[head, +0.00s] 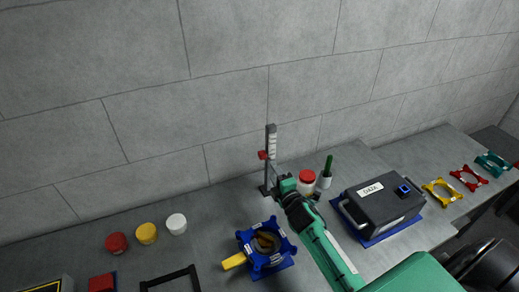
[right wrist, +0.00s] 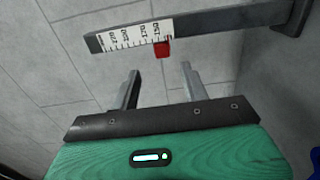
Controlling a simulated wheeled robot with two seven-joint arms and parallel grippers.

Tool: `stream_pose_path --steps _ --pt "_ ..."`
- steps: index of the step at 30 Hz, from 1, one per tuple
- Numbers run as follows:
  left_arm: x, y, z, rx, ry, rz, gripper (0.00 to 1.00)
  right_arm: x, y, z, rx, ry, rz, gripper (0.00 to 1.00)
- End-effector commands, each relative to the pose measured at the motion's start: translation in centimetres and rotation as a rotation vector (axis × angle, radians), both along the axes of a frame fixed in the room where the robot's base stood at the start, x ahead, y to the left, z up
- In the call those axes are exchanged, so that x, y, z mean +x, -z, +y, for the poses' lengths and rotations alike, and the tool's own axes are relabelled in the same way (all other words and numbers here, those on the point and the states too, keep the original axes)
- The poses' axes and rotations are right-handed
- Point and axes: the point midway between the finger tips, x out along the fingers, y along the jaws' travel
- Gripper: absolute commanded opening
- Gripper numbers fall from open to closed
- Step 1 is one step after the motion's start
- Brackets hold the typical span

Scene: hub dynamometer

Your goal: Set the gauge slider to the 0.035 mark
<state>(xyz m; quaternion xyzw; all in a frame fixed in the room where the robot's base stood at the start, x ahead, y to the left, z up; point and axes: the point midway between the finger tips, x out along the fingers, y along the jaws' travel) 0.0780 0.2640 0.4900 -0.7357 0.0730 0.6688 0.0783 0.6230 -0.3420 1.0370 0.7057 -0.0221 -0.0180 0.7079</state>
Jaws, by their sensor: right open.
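The gauge (head: 271,145) is a dark upright post with a white scale strip, standing near the wall. Its red slider (head: 263,155) sits on the post around the lower end of the strip. In the right wrist view the post lies across the top, with the scale (right wrist: 135,36) and the red slider (right wrist: 162,48). The scale's numbers are upside down and too small to read surely. My right gripper (right wrist: 160,68) is open and empty, the slider just beyond and between its fingertips, apart from them. In the head view the right gripper (head: 283,187) is beside the lower post. My left gripper is out of view.
A red-lidded jar (head: 306,182) and a green-handled item in a cup (head: 326,172) stand right of the gripper. A black case (head: 383,207) lies farther right. A blue fixture (head: 266,248) is in front; red, yellow and white caps (head: 147,233) lie left.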

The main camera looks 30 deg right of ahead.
Motion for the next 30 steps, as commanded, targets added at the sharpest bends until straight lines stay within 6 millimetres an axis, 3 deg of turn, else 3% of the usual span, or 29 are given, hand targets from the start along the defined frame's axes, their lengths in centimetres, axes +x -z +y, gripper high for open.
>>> stream_pose_path --steps 3,5,15,21,30 --pt "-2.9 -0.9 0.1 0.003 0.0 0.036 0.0 2.2 -0.5 -0.1 0.003 0.001 -0.001 0.45" --pt "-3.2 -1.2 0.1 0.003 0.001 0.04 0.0 3.2 -0.5 -0.1 0.003 0.001 -0.001 0.45" --pt "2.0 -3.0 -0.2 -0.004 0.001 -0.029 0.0 8.6 -0.4 -0.5 0.003 0.002 0.0 0.45" --pt "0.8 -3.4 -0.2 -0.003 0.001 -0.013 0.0 10.8 -0.3 -0.6 0.004 0.001 0.0 0.45" --pt "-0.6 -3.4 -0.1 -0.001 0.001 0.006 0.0 11.9 -0.1 -0.6 0.003 0.001 0.001 0.45"
